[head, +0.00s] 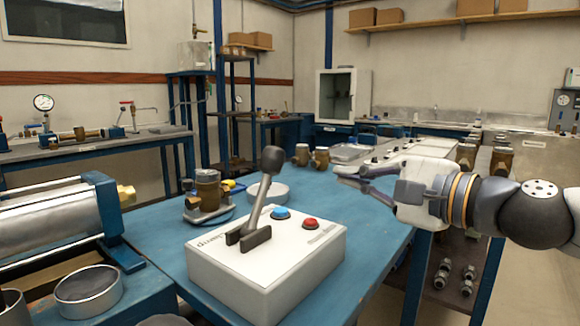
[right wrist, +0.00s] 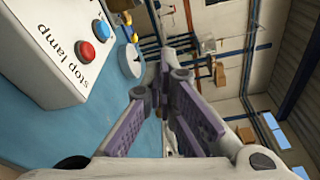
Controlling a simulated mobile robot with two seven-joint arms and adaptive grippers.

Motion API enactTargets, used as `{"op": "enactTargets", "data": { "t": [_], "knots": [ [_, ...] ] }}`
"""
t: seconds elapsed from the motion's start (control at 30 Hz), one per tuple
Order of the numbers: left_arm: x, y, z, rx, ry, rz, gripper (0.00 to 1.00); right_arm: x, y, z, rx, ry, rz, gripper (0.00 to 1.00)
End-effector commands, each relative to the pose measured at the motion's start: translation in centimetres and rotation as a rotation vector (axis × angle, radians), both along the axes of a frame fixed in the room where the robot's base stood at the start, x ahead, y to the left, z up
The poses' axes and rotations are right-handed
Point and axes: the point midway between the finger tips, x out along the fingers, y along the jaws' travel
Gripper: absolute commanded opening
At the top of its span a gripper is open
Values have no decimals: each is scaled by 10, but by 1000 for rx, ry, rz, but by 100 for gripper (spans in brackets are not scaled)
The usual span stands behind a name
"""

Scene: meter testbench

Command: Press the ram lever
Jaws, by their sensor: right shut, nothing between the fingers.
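The ram lever (head: 261,203) is a grey shaft with a dark knob, standing tilted from a dark slotted mount on a white control box (head: 265,272). The box sits on the blue bench and carries a blue button (head: 281,213) and a red button (head: 310,223). My right gripper (head: 345,177) is shut and empty, to the right of the lever and apart from it. In the right wrist view its fingers (right wrist: 166,75) come together beside the box (right wrist: 48,58); the lever is not seen there. My left gripper is not in view.
A brass meter (head: 208,190) and a round white dish (head: 268,193) stand behind the box. A metal cylinder in a blue frame (head: 50,225) stands at left. More brass meters (head: 320,157) stand farther back. The blue bench (head: 375,235) is clear right of the box.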

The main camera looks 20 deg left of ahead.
Motion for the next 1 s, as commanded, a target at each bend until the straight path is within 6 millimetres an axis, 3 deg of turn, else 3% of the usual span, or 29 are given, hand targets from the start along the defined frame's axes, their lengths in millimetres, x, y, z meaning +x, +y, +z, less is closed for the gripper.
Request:
{"op": "enactTargets", "data": {
  "t": [0.33,0.77,0.87,1.0],
  "knots": [
    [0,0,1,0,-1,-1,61,5,9,-1,-1,1,2,0],
    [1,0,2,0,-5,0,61,49,88,-6,-1,2,1,0],
    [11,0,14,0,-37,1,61,32,91,7,-3,-9,3,0],
    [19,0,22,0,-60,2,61,17,93,10,-2,-7,1,0]
  ]
}}
